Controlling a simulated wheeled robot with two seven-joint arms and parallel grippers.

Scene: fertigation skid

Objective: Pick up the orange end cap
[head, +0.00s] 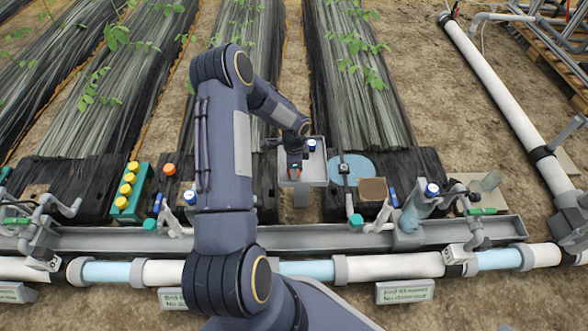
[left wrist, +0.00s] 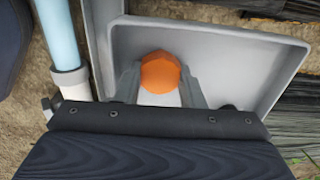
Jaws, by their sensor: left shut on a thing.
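My left gripper (head: 294,172) points down over the grey tray (head: 318,172) in the head view. In the left wrist view its two fingers (left wrist: 160,88) are shut on the orange end cap (left wrist: 160,73), a faceted orange piece. The grey tray (left wrist: 225,45) lies behind and around the cap in that view. I cannot tell whether the cap touches the tray floor. In the head view the held cap is mostly hidden by the gripper. My right gripper is not in view.
A second orange piece (head: 169,169) lies left of my arm, beside a green rack (head: 133,192) with several yellow caps. A blue-and-white item (head: 311,145) is at the tray's far right. A blue disc (head: 352,170) lies right of the tray. A grey rail (head: 330,235) and pipes run in front.

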